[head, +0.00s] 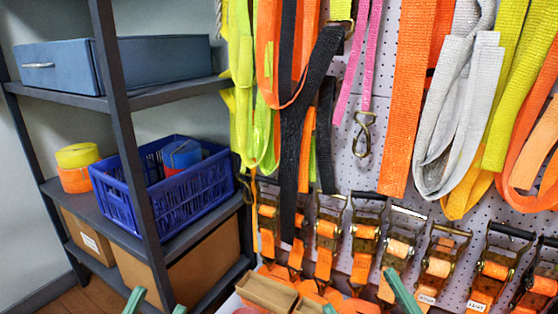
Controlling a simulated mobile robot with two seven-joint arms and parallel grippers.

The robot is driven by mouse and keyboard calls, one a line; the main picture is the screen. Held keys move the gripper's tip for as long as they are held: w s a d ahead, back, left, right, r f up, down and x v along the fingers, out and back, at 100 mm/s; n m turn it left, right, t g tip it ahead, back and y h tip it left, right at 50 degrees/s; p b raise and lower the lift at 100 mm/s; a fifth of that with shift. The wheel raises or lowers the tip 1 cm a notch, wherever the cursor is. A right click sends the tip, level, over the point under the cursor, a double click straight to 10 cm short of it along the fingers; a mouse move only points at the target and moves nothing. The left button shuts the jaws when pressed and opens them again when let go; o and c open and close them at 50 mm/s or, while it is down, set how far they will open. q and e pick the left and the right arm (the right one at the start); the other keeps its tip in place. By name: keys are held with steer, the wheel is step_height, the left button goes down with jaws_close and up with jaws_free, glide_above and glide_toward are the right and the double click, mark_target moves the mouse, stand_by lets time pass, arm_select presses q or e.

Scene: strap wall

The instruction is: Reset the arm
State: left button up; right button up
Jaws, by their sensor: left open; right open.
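Only the green fingertips of my two grippers show, at the bottom edge of the head view. My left gripper (158,301) is at the lower left, in front of the shelf rack, with its two fingertips apart and nothing seen between them. My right gripper (359,291) is at the lower middle, in front of the ratchet straps, with its fingertips apart. Orange strap lies behind its gap, and I see nothing held. The rest of both arms is out of view.
A dark shelf rack (122,120) at left bears a blue box (150,62), a blue crate (120,203), strap rolls (77,157) and a cardboard box (205,262). Straps and several ratchets (365,232) hang on the white pegboard (385,130). A brown tray (265,293) sits below.

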arm_select(q)
steer(key=w+a+f+n+g+y+p, duration=0.3)
steer(key=w+f+n+g+y+p, duration=0.4)
steer(key=p, duration=0.9)
arm_select(e)
steer(key=w+d+f+m+g+h, duration=0.3)
steer(key=w+f+m+g+h, duration=0.25)
steer(key=h, duration=0.25)
arm_select(q)
steer(key=s+a+f+n+g+y+p, duration=0.1)
steer(key=s+f+g+y+p, duration=0.2)
steer(key=s+p, duration=0.7)
step_height(320, 180, down, 4)
steer(key=g+p, duration=0.1)
steer(key=g, duration=0.1)
steer(key=shift+s+a+r+g+p, duration=0.15)
steer(key=shift+s+g+p, duration=0.15)
steer(key=shift+s+p, duration=0.05)
arm_select(e)
steer(key=s+d+f+m+g+h, duration=0.1)
steer(key=s+f+m+g+h, duration=0.1)
steer(key=s+f+g, duration=0.5)
steer(key=shift+s+d+f, duration=0.15)
steer(key=shift+s+f, duration=0.5)
steer(key=shift+s, duration=0.45)
steer(key=shift+m, duration=0.25)
